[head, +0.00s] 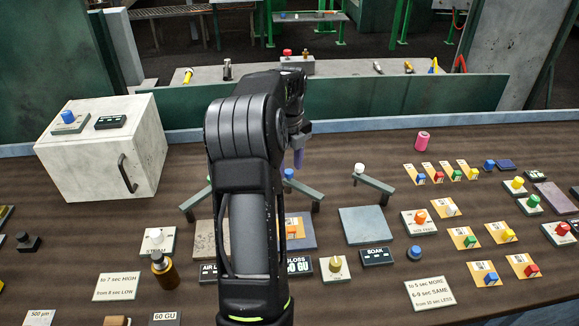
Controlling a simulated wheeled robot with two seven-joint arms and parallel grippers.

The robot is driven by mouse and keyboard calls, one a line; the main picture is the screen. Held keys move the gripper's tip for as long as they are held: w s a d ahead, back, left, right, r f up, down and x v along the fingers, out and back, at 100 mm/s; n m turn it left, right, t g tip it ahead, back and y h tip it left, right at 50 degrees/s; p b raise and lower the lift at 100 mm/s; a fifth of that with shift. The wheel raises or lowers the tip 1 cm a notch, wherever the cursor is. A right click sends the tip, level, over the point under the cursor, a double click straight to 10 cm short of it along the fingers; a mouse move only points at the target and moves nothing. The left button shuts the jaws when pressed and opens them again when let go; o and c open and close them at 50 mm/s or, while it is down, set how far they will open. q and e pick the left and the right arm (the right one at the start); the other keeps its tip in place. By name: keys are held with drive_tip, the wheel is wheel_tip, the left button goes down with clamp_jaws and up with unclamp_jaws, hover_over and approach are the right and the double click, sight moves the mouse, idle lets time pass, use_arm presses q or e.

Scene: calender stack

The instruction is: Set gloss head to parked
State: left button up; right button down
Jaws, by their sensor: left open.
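My left gripper (299,157) hangs down at the middle of the panel; the picture shows its jaws only from the side, open, with nothing seen in them. Just below it is a grey swing arm with a blue knob (289,173). This arm is partly hidden by my forearm. A display reading GLOSS and GU (299,266) lies in front, partly covered by my arm. Between them is a blue-grey plate (306,240) with an orange knob on a tan card. No arm is marked by name, but the blue-knobbed one lines up with the GLOSS display. My right gripper is out of view.
A similar arm with a white knob (360,168) stands to the right, above a grey-green plate (368,225). Another arm (195,202) with a green knob is left of my forearm. A pale cabinet (100,165) stands at left. Several coloured knobs fill the right side.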

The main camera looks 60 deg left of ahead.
use_arm(q)
wheel_tip(320, 180, up, 7)
drive_tip(key=shift+r+b, duration=0.1)
drive_tip(key=shift+b, duration=0.3)
idle(0.5)
